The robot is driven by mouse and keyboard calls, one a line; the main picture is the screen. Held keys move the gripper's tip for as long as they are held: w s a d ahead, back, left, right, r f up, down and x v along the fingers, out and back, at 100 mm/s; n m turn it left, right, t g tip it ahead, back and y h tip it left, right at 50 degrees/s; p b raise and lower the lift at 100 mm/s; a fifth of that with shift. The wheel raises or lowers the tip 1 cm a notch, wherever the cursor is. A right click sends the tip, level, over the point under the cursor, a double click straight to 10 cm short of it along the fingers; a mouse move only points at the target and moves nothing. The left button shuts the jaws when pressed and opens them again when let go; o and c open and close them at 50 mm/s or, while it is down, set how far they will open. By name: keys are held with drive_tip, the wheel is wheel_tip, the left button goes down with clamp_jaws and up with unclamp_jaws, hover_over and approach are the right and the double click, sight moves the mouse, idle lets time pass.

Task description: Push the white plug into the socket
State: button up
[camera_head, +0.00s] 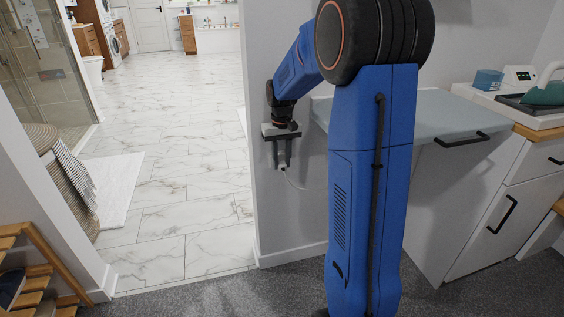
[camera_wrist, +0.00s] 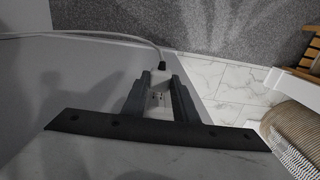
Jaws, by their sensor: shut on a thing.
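My gripper (camera_head: 281,161) points down close to the white wall end, beside the doorway. In the wrist view its two dark fingers (camera_wrist: 159,85) are closed on the white plug (camera_wrist: 158,91), which sits between them. A white cable (camera_wrist: 108,37) runs from the plug along the wall to the upper left. In the head view the cable (camera_head: 291,183) hangs just below the fingers. The plug is mostly hidden by the fingers. I cannot make out the socket clearly, nor tell whether the plug touches it.
The wall (camera_head: 290,222) is right beside the gripper. A grey ironing surface (camera_head: 430,112) with a black handle juts out to the right. A woven basket (camera_head: 72,178) and a wooden rack (camera_head: 32,275) stand at the left. The marble floor (camera_head: 180,185) beyond the doorway is clear.

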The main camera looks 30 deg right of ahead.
sight(286, 168)
drive_tip(key=shift+w, duration=0.2)
drive_tip(key=shift+s+a, duration=0.25)
drive_tip(key=shift+s, duration=0.7)
drive_tip(key=shift+s+a, duration=0.25)
drive_tip(key=shift+s, duration=0.7)
drive_tip(key=shift+s+a, duration=0.25)
drive_tip(key=shift+s, duration=0.7)
drive_tip(key=shift+w, duration=0.1)
drive_tip(key=shift+w+d, duration=0.2)
drive_tip(key=shift+w, duration=0.45)
drive_tip(key=shift+w+d, duration=0.15)
drive_tip(key=shift+w, duration=0.45)
drive_tip(key=shift+w+d, duration=0.25)
drive_tip(key=shift+w, duration=0.5)
drive_tip(key=shift+w+d, duration=0.2)
drive_tip(key=shift+w, duration=0.55)
drive_tip(key=shift+s, duration=0.25)
drive_tip(key=shift+s+a, duration=0.3)
drive_tip(key=shift+s, duration=0.55)
